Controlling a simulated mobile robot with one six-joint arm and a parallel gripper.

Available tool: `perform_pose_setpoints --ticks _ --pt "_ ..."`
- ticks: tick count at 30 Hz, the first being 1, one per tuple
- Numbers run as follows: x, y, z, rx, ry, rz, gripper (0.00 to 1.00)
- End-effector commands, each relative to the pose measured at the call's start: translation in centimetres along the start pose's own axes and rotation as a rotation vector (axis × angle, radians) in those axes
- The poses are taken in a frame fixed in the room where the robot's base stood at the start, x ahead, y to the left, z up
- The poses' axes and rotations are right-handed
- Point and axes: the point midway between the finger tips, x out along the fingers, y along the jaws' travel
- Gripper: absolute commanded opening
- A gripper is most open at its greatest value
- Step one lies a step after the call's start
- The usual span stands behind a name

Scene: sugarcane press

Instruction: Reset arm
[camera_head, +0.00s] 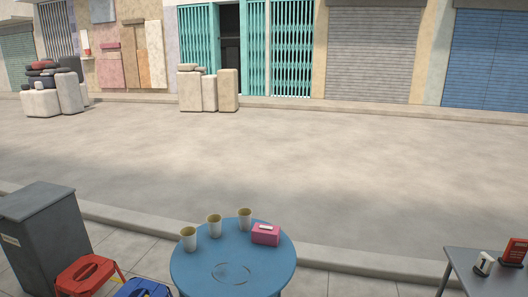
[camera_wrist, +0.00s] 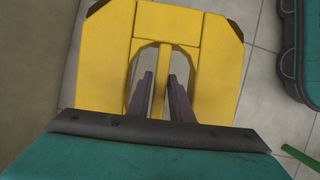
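My gripper (camera_wrist: 162,84) shows in the wrist view as two dark grey-purple fingers, spaced apart. A narrow yellow bar shows in the gap between them. I cannot tell whether the bar lies between the fingers or farther below them. Around them is a larger yellow part (camera_wrist: 209,60) with a rounded opening. A teal surface with a dark edge (camera_wrist: 150,134) fills the bottom of the wrist view. My arm and gripper do not show in the head view.
A round blue table (camera_head: 232,285) holds three cups (camera_head: 214,226) and a pink box (camera_head: 265,234). Red (camera_head: 85,272) and blue (camera_head: 143,289) stools and a grey bin (camera_head: 42,230) stand left. A grey table (camera_head: 486,268) stands right. The street beyond is open.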

Motion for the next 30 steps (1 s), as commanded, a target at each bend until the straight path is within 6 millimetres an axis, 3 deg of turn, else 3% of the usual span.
perform_pose_setpoints --ticks 30 --pt "-0.81 -0.03 0.01 -0.001 0.001 -0.001 0.31"
